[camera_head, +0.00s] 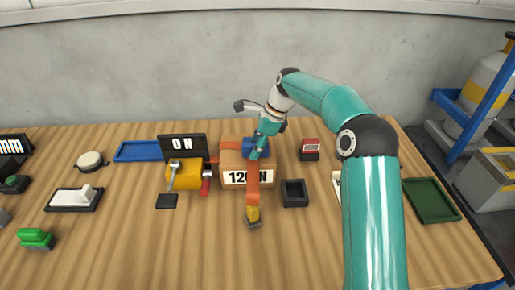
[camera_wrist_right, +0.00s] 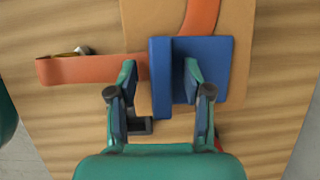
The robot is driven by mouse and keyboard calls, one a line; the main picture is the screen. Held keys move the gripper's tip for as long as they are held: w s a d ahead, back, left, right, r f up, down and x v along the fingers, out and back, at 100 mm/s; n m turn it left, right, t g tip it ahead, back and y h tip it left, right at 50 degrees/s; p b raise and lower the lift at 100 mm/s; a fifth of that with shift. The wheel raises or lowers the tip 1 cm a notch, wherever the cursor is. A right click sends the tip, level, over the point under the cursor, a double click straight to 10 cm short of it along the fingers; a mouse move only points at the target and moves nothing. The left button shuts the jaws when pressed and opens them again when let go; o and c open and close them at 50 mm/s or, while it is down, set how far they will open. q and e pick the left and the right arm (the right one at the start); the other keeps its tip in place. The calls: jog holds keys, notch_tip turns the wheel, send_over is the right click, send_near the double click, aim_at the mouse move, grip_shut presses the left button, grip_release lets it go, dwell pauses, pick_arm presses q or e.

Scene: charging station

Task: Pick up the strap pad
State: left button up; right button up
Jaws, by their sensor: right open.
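The strap pad, a blue block with a raised upright rib (camera_wrist_right: 160,75) and a flat plate, sits on top of a tan box marked "120 N" (camera_head: 236,178). In the head view, the blue pad (camera_head: 249,150) is partly hidden by my right gripper (camera_head: 262,144). An orange strap (camera_head: 253,185) runs over the box and down its front. In the wrist view, my right gripper (camera_wrist_right: 160,72) is open, one finger on each side of the rib, with visible gaps. Its right finger is over the flat plate. Contact cannot be told. My left gripper is not in view.
A yellow winch-like device (camera_head: 184,175) with an "ON" sign stands left of the box. A yellow-and-metal end piece (camera_head: 252,215) lies in front. A black square holder (camera_head: 294,192) and a red-and-black block (camera_head: 310,149) are to the right.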

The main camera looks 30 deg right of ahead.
jog(key=shift+f, duration=0.1)
jog(key=shift+c, duration=0.2)
grip_shut()
